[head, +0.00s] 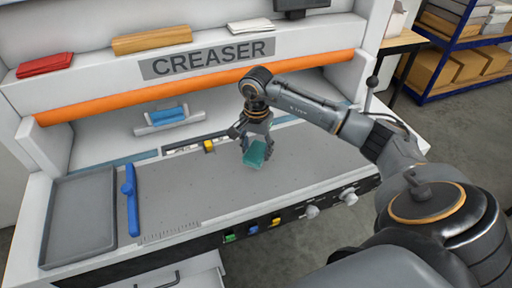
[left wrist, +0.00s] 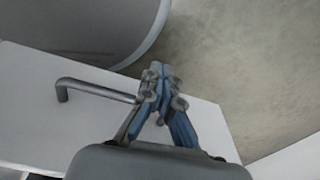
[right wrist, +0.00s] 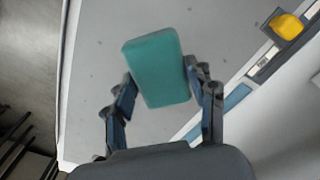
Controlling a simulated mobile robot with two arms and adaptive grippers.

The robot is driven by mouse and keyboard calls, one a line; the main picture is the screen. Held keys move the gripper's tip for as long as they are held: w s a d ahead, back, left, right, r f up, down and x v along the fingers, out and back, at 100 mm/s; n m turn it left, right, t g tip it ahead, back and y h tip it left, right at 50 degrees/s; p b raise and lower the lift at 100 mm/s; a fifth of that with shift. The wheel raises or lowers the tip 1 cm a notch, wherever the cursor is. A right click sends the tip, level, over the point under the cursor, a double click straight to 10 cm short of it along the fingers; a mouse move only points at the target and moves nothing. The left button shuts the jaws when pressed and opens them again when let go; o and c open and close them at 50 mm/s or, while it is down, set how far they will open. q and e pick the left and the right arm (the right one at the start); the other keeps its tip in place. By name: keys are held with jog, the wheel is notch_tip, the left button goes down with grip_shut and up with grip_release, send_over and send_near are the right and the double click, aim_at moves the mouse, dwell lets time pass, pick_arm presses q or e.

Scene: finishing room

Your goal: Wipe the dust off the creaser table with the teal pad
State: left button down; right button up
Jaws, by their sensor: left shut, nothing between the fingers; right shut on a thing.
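The teal pad (head: 254,155) is in my right gripper (head: 257,142), whose fingers are shut on its two sides. The right wrist view shows the pad (right wrist: 158,66) between the fingers (right wrist: 160,88). Small dark specks dot the grey surface, also in the right wrist view (right wrist: 105,75). My left gripper (left wrist: 163,75) is shut and empty, beside a grey bar handle (left wrist: 95,90) on a white front. It is not in the head view.
A grey tray (head: 80,215) and a blue bar (head: 130,200) lie at the table's left. A yellow block (head: 209,146) sits on the back rail. An orange bar (head: 200,87) spans above. Knobs (head: 312,211) line the front edge. A blue shelf (head: 435,75) stands back right.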

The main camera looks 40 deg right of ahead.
jog(key=shift+d+r+p, duration=0.25)
jog(key=shift+r+p, duration=0.35)
jog(key=shift+r, duration=0.65)
jog(key=shift+a+r, duration=0.1)
jog(key=shift+r, duration=0.35)
